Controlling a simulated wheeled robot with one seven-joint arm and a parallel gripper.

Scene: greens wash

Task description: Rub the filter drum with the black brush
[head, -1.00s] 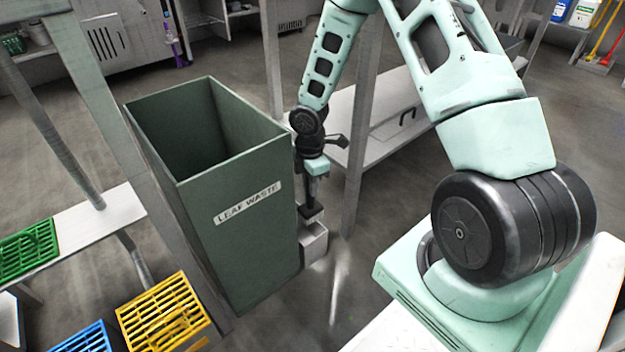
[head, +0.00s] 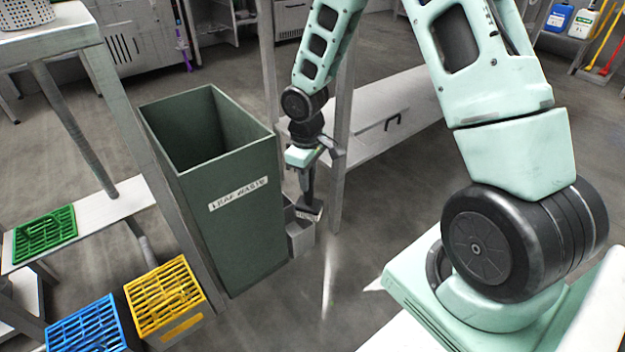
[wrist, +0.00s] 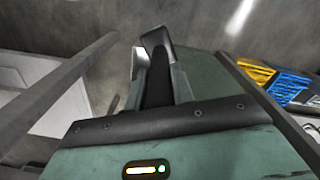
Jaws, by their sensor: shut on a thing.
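My gripper (head: 308,168) is shut on the black brush (head: 312,207), which hangs below it, slightly tilted, to the right of the leaf waste bin. In the wrist view a dark handle (wrist: 158,82) stands out from between the gripper's parts; its far end is not clear. A perforated metal vessel (head: 25,12) is cut off at the top left on a table; I cannot tell whether it is the filter drum. No other drum is recognisable, and the brush is far from this vessel.
The tall green leaf waste bin (head: 240,240) stands left of my gripper. A small grey box (head: 300,238) is under the brush. A steel table leg (head: 343,140) and low shelf (head: 420,105) are close on the right. Yellow (head: 165,295) and blue crates (head: 88,330) stand at lower left.

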